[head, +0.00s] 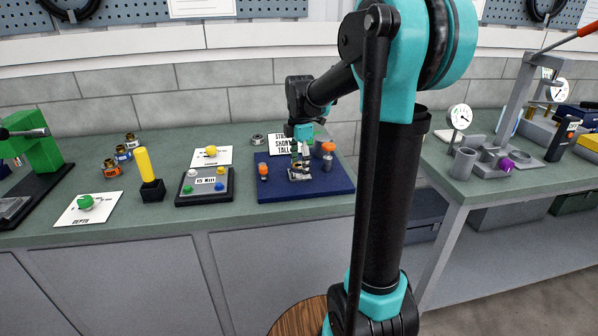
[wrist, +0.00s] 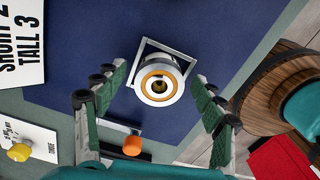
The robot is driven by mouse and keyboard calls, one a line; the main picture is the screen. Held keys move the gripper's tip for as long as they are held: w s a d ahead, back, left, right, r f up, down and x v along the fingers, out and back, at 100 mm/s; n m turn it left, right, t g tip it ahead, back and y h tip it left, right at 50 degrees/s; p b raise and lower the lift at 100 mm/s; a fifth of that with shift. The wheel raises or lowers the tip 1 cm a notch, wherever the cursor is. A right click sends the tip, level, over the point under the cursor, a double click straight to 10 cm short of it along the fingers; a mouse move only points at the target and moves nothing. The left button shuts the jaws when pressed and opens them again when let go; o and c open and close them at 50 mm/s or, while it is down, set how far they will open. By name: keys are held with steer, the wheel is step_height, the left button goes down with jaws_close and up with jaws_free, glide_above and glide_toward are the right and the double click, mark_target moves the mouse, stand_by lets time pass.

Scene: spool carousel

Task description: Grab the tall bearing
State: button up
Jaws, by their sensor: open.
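The bearing-like round part, with an orange ring around a dark bore and a pale metal rim (wrist: 160,80), stands on the blue mat in the wrist view. I take it for the tall bearing, but its height is hard to judge from above. A thin square metal frame (wrist: 146,50) shows around it. My gripper (wrist: 160,84) is open, with one finger on each side of the part and gaps between. In the head view my gripper (head: 301,158) hangs low over the blue mat (head: 335,184), hiding much of the part there.
An orange-capped piece (head: 263,170) stands left of my gripper; it shows in the wrist view (wrist: 132,146). Another orange-topped grey piece (head: 328,150) stands close at the right. A wooden stool (wrist: 262,88) is before the bench.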

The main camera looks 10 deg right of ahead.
steer(key=shift+f, duration=0.1)
steer(key=shift+c, duration=0.3)
jaws_close()
